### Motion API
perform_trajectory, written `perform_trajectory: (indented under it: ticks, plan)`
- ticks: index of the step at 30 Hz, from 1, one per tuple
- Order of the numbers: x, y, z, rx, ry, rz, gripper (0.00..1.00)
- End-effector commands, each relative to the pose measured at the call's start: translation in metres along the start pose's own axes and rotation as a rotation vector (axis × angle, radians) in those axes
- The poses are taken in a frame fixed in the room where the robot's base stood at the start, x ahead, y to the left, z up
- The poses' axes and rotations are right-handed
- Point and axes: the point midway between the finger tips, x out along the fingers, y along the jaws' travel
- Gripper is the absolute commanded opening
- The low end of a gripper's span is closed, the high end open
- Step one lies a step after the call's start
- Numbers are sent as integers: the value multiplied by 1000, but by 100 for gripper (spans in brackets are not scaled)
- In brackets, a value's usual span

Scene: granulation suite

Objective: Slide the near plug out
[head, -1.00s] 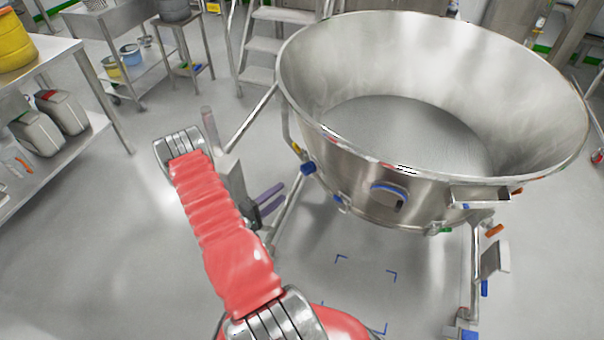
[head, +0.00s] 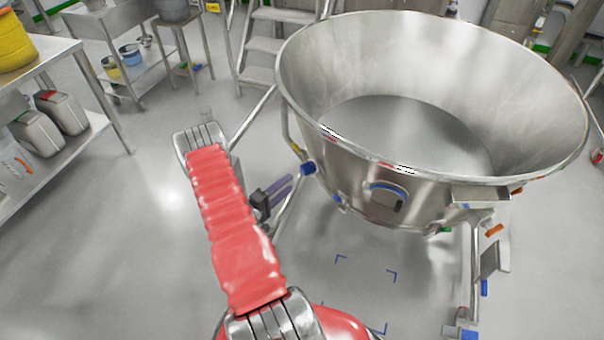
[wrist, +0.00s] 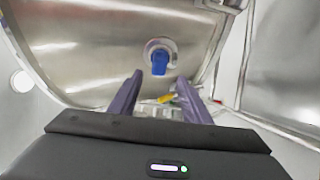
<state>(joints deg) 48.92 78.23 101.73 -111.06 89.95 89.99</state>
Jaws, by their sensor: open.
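A blue plug (head: 308,168) sits in the left side of the large steel bowl (head: 345,160), just below its rim. In the wrist view the blue plug (wrist: 160,64) is seated in a round steel port, ahead of and between my fingers. My gripper (head: 289,183) has purple fingers and is just left of and slightly below the plug in the head view. In the wrist view my gripper (wrist: 160,85) is open and empty, with a gap between its fingertips and the plug. My red-sleeved arm hides part of the gripper's body in the head view.
The bowl stands on a tubular steel frame (head: 243,127). A yellow and orange item (wrist: 167,99) shows beyond the fingers. A steel shelf (head: 95,125) is at the left and steps (head: 262,45) behind. Blue corner marks (head: 340,258) lie on the clear floor.

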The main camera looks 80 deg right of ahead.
Motion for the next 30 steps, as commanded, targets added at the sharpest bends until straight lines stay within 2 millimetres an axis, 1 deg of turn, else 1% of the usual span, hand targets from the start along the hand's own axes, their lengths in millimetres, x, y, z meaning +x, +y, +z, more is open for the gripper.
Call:
perform_trajectory:
  ticks: [1, 9, 16, 21, 30]
  plan:
    - [9, 0, 1, 1, -2, 0, 44]
    - [50, 0, 1, 0, -3, 1, 44]
    - [80, 0, 1, -1, -2, 0, 44]
    - [90, 0, 0, 0, 1, 1, 44]
    - [91, 0, 0, -1, 1, 1, 43]
